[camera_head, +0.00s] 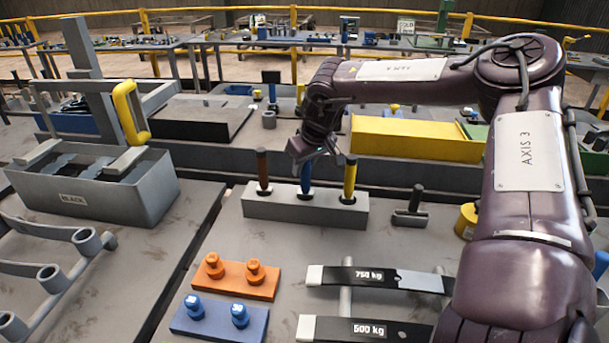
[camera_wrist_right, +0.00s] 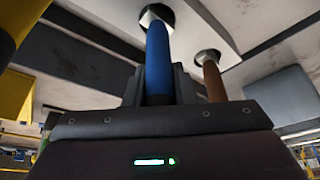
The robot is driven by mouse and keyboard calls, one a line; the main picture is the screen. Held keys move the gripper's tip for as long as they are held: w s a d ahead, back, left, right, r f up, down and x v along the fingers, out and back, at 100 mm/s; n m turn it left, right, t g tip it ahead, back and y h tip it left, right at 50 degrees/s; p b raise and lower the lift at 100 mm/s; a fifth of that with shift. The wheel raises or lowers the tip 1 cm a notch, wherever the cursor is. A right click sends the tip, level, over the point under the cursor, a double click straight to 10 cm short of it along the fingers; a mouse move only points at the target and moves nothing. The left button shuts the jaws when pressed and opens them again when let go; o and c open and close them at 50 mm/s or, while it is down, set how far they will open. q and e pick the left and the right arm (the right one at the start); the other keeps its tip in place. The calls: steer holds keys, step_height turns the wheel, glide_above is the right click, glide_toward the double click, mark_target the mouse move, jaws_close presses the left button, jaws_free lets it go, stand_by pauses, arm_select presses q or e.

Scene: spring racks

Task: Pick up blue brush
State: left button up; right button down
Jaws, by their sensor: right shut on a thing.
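The blue brush (camera_head: 306,181) stands upright in the middle hole of a grey block holder (camera_head: 290,212). My right gripper (camera_head: 309,163) comes down from above and is shut on the upper part of its handle. In the right wrist view the blue handle (camera_wrist_right: 158,62) runs between the gripper's fingers into its hole in the holder. The brush's lower end is hidden in the holder. My left gripper is in neither view.
A brown-handled brush (camera_head: 263,172) and a yellow-handled brush (camera_head: 349,178) stand close on either side in the same holder. A small dark-handled tool (camera_head: 411,211) is to the right. Orange (camera_head: 235,277) and blue (camera_head: 219,318) blocks with knobs lie in front.

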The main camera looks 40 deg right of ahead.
step_height(320, 180, up, 20)
steer(key=b, duration=0.1)
stand_by(0.4)
stand_by(1.1)
